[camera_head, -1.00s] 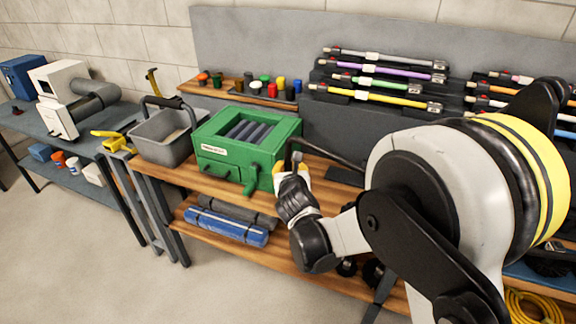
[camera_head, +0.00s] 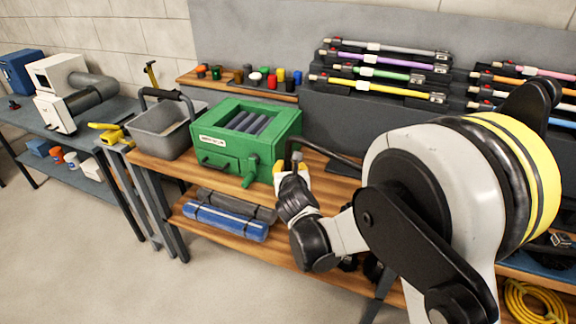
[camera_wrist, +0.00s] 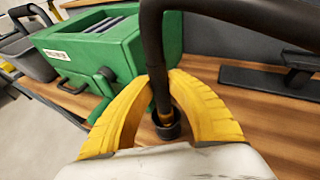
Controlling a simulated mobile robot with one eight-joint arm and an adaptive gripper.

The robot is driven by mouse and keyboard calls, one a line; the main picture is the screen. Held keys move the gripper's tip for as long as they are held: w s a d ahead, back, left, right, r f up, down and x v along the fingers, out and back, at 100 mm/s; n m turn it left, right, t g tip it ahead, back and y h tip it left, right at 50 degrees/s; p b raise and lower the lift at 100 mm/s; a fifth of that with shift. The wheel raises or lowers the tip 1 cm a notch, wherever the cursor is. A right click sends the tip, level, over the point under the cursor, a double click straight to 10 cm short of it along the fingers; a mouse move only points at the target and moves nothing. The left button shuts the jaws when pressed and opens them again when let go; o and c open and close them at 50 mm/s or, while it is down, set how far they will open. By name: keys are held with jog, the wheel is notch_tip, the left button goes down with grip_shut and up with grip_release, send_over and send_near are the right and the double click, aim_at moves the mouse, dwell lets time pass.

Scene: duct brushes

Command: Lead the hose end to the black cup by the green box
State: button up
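My gripper (camera_wrist: 158,80) has its two curved yellow fingers closed on the black hose (camera_wrist: 155,40), one on each side. In the head view, my gripper (camera_head: 291,168) is at the right front corner of the green box (camera_head: 224,145), over the wooden bench. The hose arches from the right and bends down between the fingers. The cup is hidden in the head view. The green box also shows in the wrist view (camera_wrist: 130,50).
A grey bin (camera_head: 160,130) stands left of the box. Small coloured caps (camera_head: 265,80) and racked rods (camera_head: 380,75) are behind. A dark flat base (camera_wrist: 262,80) lies on the bench to the right. Blue and grey rolls (camera_head: 225,222) lie on the lower shelf.

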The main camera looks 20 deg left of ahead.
jog(key=o, duration=0.5)
jog(key=shift+s, duration=0.1)
jog(key=v, duration=1.2)
jog(key=s+d+r+m+g+h, duration=0.1)
jog(key=d+r+m+h, duration=0.15)
jog(key=d+m, duration=0.75)
jog(key=d+r+m+g+h, duration=0.1)
jog(key=d+r+m+h, duration=0.15)
jog(key=d+m, duration=0.65)
jog(key=s+d+m+g, duration=0.1)
jog(key=s+d+m, duration=0.4)
jog(key=s+m, duration=0.1)
jog(key=s+d+f+m+g, duration=0.1)
jog(key=s+d+m+g, duration=0.1)
jog(key=s+d+m, duration=0.4)
jog(key=s+d+m+g, duration=0.1)
jog(key=s+d+m, duration=0.5)
jog(key=m, duration=0.4)
jog(key=shift+s+d+f, duration=0.2)
jog(key=shift+s+d, duration=0.05)
jog(key=shift+s, duration=0.1)
